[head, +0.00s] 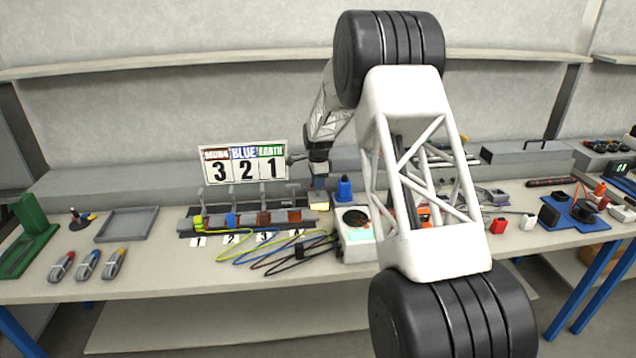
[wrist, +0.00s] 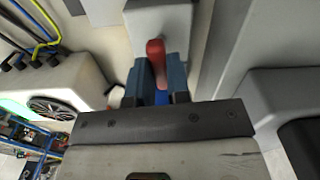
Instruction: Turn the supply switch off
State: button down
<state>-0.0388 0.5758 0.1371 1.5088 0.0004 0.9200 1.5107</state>
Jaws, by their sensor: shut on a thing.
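The supply switch shows in the wrist view as a light grey housing (wrist: 158,18) with a red lever (wrist: 156,52). My gripper (wrist: 161,80) has its blue fingers on both sides of the lever and is shut on it. In the head view my gripper (head: 318,183) points down at the back of the bench, between the row of connectors and the white box. The switch cannot be made out clearly there, and the lever's exact position is hard to tell.
A white box (head: 352,240) with a round black part stands close to my gripper. Yellow, blue and black cables (head: 290,250) lie in front of the connector row (head: 250,217). A number sign (head: 244,163) stands behind it. A blue-topped object (head: 344,188) is just right of my gripper.

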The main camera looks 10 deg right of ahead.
jog(key=n, duration=0.3)
jog(key=shift+n, duration=0.4)
jog(key=n, duration=0.4)
jog(key=shift+n, duration=0.3)
jog(key=n, duration=0.4)
jog(key=shift+n, duration=2.2)
jog(key=c, duration=1.1)
grip_release()
jog(key=shift+r, duration=3.9)
